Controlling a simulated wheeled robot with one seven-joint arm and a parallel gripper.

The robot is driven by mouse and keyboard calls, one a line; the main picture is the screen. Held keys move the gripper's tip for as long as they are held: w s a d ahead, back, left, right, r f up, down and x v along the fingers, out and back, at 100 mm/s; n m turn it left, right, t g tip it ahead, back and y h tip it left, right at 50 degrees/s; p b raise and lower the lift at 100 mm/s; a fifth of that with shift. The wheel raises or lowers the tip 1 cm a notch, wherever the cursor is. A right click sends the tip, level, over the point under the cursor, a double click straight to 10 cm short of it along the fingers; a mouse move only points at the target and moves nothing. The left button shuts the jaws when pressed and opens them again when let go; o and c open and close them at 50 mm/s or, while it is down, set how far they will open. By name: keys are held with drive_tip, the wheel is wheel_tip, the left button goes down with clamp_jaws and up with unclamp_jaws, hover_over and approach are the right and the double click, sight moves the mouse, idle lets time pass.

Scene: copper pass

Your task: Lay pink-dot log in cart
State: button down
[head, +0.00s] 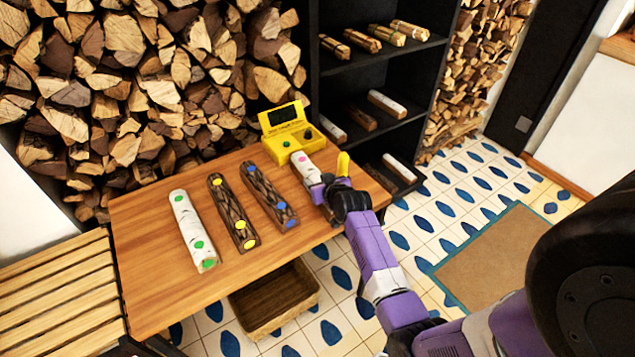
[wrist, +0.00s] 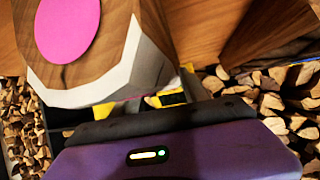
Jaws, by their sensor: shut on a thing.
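The pink-dot log (head: 309,171), pale with a pink dot on its end, is at the right end of the wooden table. My gripper (head: 334,187) is shut on it at its near part and hides that part. I cannot tell whether the log touches the table. In the wrist view, the pink-dot log (wrist: 110,75) fills the upper left, its pink-dotted end close to the camera, above a dark gripper pad. I cannot make out a cart for certain; a brown wooden box (head: 238,304) sits on the floor under the table.
White green-dot (head: 192,232), dark yellow-dot (head: 232,212) and dark blue-dot (head: 269,195) logs lie left on the table (head: 150,290). A yellow device (head: 290,146) stands behind. A slatted wooden surface (head: 60,290) is at left, dark shelves (head: 345,75) behind. Tiled floor is open at right.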

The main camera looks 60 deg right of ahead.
sight(318, 180)
wheel_tip(318, 180, up, 20)
drive_tip(key=shift+b, duration=0.3)
